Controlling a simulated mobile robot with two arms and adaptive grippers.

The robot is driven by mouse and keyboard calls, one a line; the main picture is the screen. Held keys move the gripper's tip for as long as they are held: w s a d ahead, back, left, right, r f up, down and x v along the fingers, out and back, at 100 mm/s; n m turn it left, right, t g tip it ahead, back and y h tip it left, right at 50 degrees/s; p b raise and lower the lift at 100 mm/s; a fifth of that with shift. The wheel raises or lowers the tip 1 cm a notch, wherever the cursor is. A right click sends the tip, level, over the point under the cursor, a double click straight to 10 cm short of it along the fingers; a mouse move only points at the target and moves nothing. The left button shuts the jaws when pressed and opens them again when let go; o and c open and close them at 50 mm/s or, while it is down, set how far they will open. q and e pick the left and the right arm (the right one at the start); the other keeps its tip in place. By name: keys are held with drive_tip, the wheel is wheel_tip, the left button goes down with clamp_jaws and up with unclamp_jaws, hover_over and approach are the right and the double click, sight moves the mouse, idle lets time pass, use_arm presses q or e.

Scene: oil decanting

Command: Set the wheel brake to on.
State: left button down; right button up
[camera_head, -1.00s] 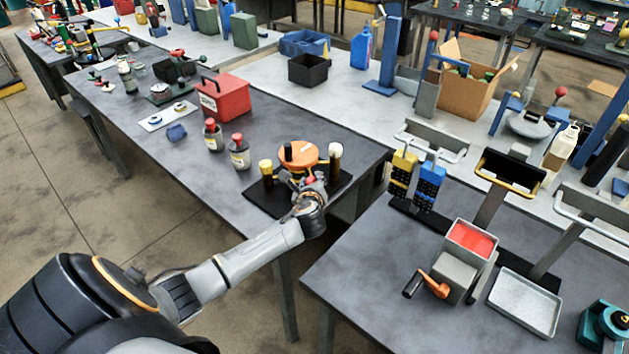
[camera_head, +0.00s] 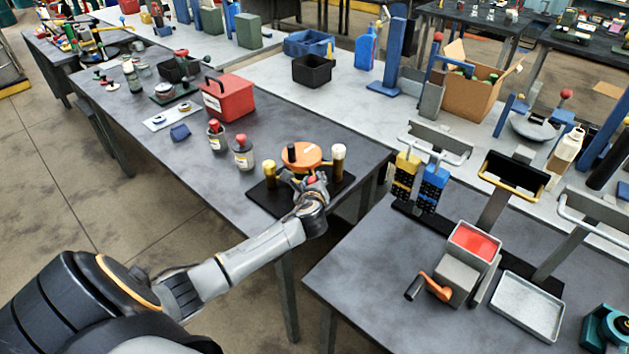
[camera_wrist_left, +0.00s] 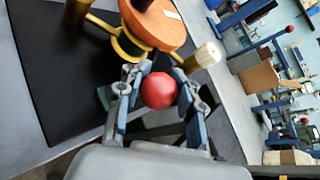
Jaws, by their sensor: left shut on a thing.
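The wheel device has an orange disc (camera_head: 300,155) with a dark knob on top, and stands on a black base plate (camera_head: 262,198) near the front edge of the left table. A yellow post (camera_head: 269,172) and a pale-topped post (camera_head: 338,158) flank the disc. My left gripper (camera_head: 311,184) is at the near side of the device. In the left wrist view, the left gripper (camera_wrist_left: 158,95) is shut around a red ball knob (camera_wrist_left: 159,90), with a finger on each side. The knob's lever is mostly hidden by the gripper. My right gripper is not in view.
Two red-capped bottles (camera_head: 243,154) and a red box (camera_head: 228,97) stand left of and behind the device. A second table at the right holds a grey crank unit (camera_head: 462,270) and a tray (camera_head: 526,305). A gap separates the tables.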

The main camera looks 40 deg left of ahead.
use_arm(q)
drive_tip(key=shift+s+a, duration=0.1)
drive_tip(key=shift+a, duration=0.25)
drive_tip(key=c, duration=1)
unclamp_jaws()
drive_tip(key=shift+o, duration=0.7)
drive_tip(key=shift+s, duration=0.3)
drive_tip(key=shift+d, duration=0.2)
drive_tip(key=shift+s+d+r, duration=0.15)
drive_tip(key=shift+d, duration=0.15)
drive_tip(key=v, duration=1.1)
drive_tip(key=shift+s+a, duration=0.2)
